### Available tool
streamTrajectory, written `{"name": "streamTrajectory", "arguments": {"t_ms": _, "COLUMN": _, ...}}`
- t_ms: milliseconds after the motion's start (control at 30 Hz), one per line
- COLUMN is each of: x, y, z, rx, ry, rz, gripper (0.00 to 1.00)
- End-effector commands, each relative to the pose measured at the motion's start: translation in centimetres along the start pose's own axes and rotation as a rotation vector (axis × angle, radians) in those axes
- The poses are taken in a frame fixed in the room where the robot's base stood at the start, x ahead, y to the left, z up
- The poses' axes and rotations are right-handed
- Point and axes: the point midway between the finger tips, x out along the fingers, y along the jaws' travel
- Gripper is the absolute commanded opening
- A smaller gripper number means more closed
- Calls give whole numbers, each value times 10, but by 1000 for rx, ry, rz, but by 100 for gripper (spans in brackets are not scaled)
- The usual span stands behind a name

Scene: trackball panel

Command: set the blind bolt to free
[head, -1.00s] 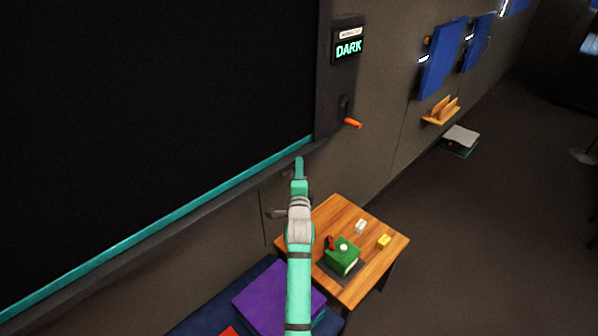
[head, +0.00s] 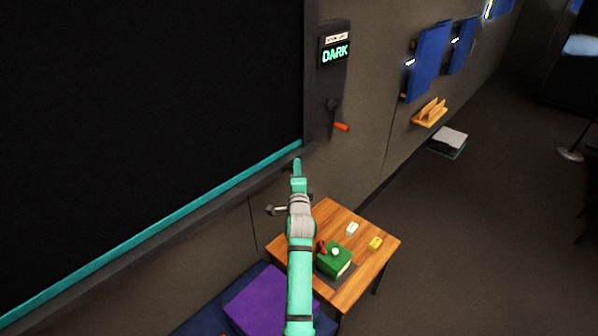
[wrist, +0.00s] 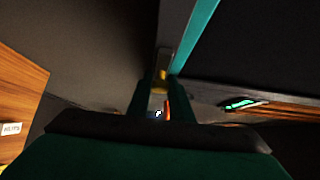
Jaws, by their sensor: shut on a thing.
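My gripper (head: 297,165) reaches up to the ledge under the large black blind (head: 150,110), close to the lower right corner of its frame. In the wrist view, my gripper (wrist: 158,88) has its two dark green fingers closed around a small brass-coloured piece (wrist: 161,80), which looks like the knob of the blind bolt. The fingers hide most of it, and in the head view it is hidden behind my gripper. I cannot read the bolt's position. The teal strip (head: 200,206) along the blind's lower edge runs just beside the fingers.
A display (head: 335,54) reading DARK and an orange-handled crank (head: 340,127) are on the right frame post. Below stands a wooden table (head: 355,280) with a green box (head: 335,262) and small blocks. A purple block (head: 258,300) lies left of it.

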Motion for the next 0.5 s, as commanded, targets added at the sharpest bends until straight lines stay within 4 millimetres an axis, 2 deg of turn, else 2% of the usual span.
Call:
{"name": "streamTrajectory", "arguments": {"t_ms": 100, "x": 1, "y": -1, "z": -5, "rx": 0, "ry": 7, "rz": 0, "gripper": 0}}
{"name": "streamTrajectory", "arguments": {"t_ms": 133, "x": 1, "y": -1, "z": -5, "rx": 0, "ry": 7, "rz": 0, "gripper": 26}}
{"name": "streamTrajectory", "arguments": {"t_ms": 200, "x": 1, "y": -1, "z": -4, "rx": 0, "ry": 6, "rz": 0, "gripper": 38}}
{"name": "streamTrajectory", "arguments": {"t_ms": 500, "x": -1, "y": -1, "z": -1, "rx": 0, "ry": 3, "rz": -1, "gripper": 38}}
